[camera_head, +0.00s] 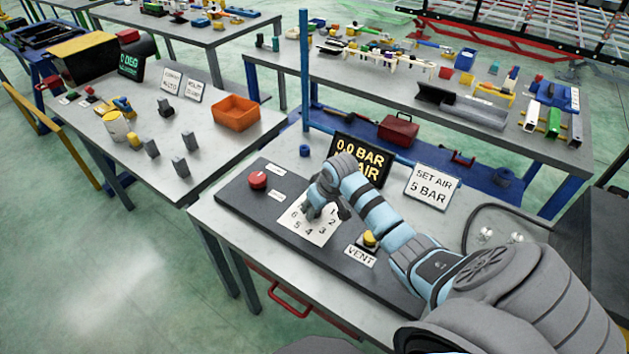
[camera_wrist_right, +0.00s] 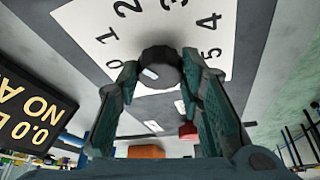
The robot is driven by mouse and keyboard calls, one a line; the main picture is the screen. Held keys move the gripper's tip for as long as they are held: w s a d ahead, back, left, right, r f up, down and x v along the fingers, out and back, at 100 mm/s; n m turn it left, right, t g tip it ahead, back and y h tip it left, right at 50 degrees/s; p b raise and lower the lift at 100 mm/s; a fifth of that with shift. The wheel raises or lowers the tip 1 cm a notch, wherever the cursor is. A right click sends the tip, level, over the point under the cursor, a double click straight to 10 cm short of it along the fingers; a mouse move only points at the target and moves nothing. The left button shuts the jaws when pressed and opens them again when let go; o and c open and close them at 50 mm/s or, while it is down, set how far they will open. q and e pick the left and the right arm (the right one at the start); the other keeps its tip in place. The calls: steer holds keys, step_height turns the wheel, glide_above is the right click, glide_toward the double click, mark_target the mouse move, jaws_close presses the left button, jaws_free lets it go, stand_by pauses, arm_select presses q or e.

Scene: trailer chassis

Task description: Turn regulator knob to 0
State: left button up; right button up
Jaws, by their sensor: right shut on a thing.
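The dark round regulator knob (camera_wrist_right: 158,60) sits on a white dial plate (camera_wrist_right: 88,22) numbered 0 to 5 or more. My right gripper (camera_wrist_right: 161,68) is shut on the knob, one finger on each side. The knob's white mark shows at its lower left in the right wrist view, on the side of the printed 0. In the head view my right gripper (camera_head: 325,204) stands over the dial plate (camera_head: 297,224) and mostly hides the knob. The display (camera_head: 361,158) behind it reads 0.0 BAR, with the lower line partly covered by my arm. My left gripper is not in view.
A red button (camera_head: 258,180) is on the panel left of the dial. A yellow VENT button (camera_head: 370,239) stands close to my right forearm. A SET AIR 5 BAR sign (camera_head: 433,186) stands behind. An orange bin (camera_head: 236,112) is on the neighbouring table.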

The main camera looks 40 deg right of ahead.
steer(key=n+y, duration=0.1)
steer(key=n, duration=0.2)
steer(key=shift+d+n, duration=0.15)
steer(key=shift+n, duration=0.15)
steer(key=n+y, duration=0.1)
steer(key=n, duration=0.1)
steer(key=shift+w+n+b, duration=0.15)
steer(key=shift+n+b, duration=0.25)
steer(key=n+b, duration=0.1)
steer(key=n+g+y+b, duration=0.1)
steer(key=n, duration=0.1)
steer(key=shift+d+f+y, duration=0.1)
steer(key=shift+f+y, duration=0.05)
steer(key=shift+y, duration=0.15)
steer(key=shift+n+g+y+b, duration=0.3)
steer(key=shift+n+g+b, duration=0.3)
steer(key=shift+n+b, duration=0.85)
steer(key=shift+n, duration=0.35)
steer(key=o, duration=1.2)
steer(key=shift+c, duration=0.2)
